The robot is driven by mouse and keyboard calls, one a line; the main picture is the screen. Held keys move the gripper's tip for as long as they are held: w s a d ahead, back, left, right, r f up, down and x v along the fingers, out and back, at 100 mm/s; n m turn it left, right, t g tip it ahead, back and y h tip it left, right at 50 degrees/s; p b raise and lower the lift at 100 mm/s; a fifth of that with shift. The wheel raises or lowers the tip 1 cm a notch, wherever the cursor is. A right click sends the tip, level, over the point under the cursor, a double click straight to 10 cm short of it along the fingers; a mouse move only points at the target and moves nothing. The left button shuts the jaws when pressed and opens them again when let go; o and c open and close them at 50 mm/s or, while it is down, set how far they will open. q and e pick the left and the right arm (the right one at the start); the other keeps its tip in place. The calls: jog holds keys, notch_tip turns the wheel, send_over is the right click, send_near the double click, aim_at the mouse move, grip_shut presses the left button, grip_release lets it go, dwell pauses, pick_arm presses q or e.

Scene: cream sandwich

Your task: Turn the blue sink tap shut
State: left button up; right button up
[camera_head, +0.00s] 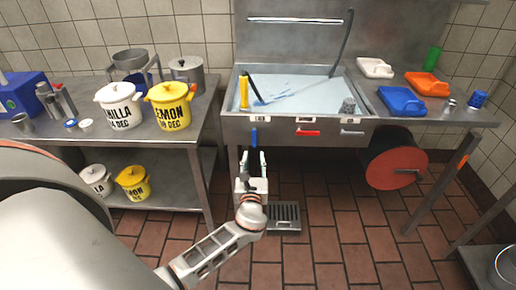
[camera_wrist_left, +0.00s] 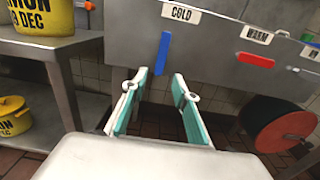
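The blue tap handle (camera_head: 254,138) is on the front panel of the steel sink (camera_head: 300,128) and points straight down. In the left wrist view the blue handle (camera_wrist_left: 163,53) hangs under a label reading COLD (camera_wrist_left: 181,13). My left gripper (camera_head: 253,163) is open, its two fingers apart with nothing between them. It is below and in front of the blue handle. In the left wrist view the gripper (camera_wrist_left: 154,85) has the handle above and beyond its fingertips, apart from them. My right gripper is not in view.
A red handle (camera_head: 307,133) labelled WARM points sideways, and a white handle (camera_head: 352,132) is further right. A red round reel (camera_head: 397,168) hangs below the sink's right side. The left table (camera_head: 160,142) holds a lemon pot (camera_head: 170,107). A floor drain (camera_head: 285,216) lies below.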

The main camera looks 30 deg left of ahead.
aim_at(254, 145)
pick_arm(q)
jog(key=x, duration=0.7)
jog(key=shift+b, duration=0.35)
grip_shut()
